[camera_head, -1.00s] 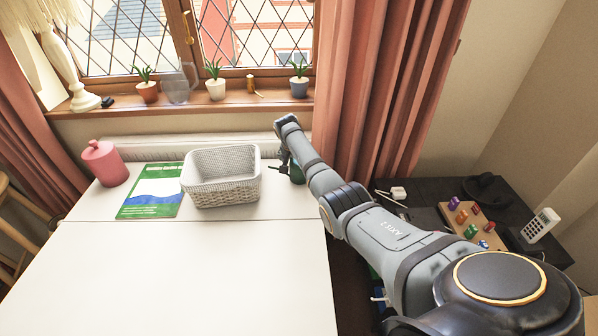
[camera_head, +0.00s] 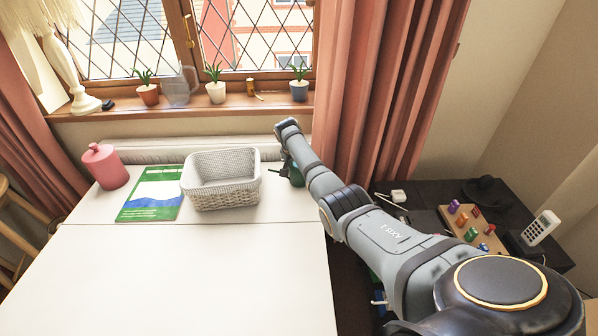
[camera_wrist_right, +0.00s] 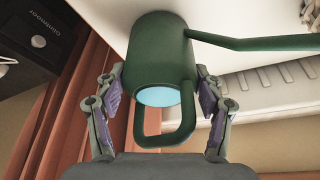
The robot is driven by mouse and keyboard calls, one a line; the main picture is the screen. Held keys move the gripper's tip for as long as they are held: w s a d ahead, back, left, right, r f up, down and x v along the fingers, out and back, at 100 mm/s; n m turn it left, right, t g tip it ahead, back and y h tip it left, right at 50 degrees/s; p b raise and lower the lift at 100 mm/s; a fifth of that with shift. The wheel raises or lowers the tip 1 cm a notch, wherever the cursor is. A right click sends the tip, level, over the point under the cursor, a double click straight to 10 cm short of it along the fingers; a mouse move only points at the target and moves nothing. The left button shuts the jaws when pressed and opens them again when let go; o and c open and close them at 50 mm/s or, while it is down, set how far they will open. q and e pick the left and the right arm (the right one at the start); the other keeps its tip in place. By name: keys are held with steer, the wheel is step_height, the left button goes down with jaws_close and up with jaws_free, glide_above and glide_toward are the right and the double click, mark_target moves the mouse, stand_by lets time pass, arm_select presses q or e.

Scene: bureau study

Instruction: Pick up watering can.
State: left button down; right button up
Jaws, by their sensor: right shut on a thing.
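The green watering can (camera_wrist_right: 160,45) fills the middle of the right wrist view, with its spout pointing right, its loop handle towards me and a pale blue patch at its opening. My right gripper (camera_wrist_right: 160,92) is shut on the can, with one finger against each side of its body. In the head view the can (camera_head: 296,176) is mostly hidden behind my right arm, at the far right edge of the white desk. I cannot tell whether its base touches the desk. My left gripper is not in view.
A white basket (camera_head: 222,195) stands just left of the can, beside a green and blue booklet (camera_head: 152,194) and a pink jar (camera_head: 105,166). Potted plants line the windowsill (camera_head: 190,106) behind. The desk's front (camera_head: 190,280) is clear. A dark side table (camera_head: 425,195) stands right.

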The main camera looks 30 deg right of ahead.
steer(key=shift+r, duration=0.15)
steer(key=shift+w+r, duration=0.1)
steer(key=shift+r, duration=0.2)
step_height(320, 180, up, 3)
steer(key=shift+f, duration=0.1)
steer(key=s+a+r, duration=0.9)
steer(key=a, duration=0.1)
steer(key=shift+s+a+r+p, duration=0.2)
steer(key=shift+s+p, duration=0.1)
steer(key=shift+p, duration=0.15)
steer(key=shift+d, duration=0.15)
